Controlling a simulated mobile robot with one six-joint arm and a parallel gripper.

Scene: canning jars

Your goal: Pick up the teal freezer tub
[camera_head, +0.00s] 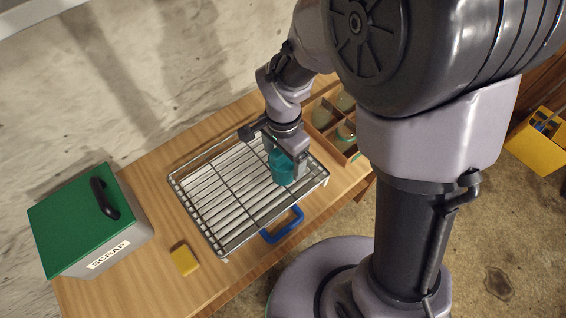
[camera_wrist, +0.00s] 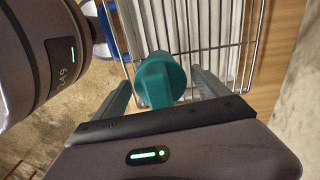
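The teal freezer tub (camera_head: 282,170) stands on the wire rack (camera_head: 216,221), towards its right end. In the wrist view the tub (camera_wrist: 160,80) shows as a round teal shape with a raised bar across it. My gripper (camera_head: 285,160) is over the tub, reaching down from above. In the wrist view its two fingers lie on either side of the tub, spread wider than it, with a visible gap on both sides. The gripper is open and holds nothing. The gripper partly hides the tub's top in the head view.
A wooden divided crate (camera_head: 320,117) with jars stands close behind the rack on the right. A blue handle (camera_head: 283,226) sticks out at the rack's front. A yellow sponge (camera_head: 184,260) and a green-lidded SCRAP box (camera_head: 75,222) are at the left of the table.

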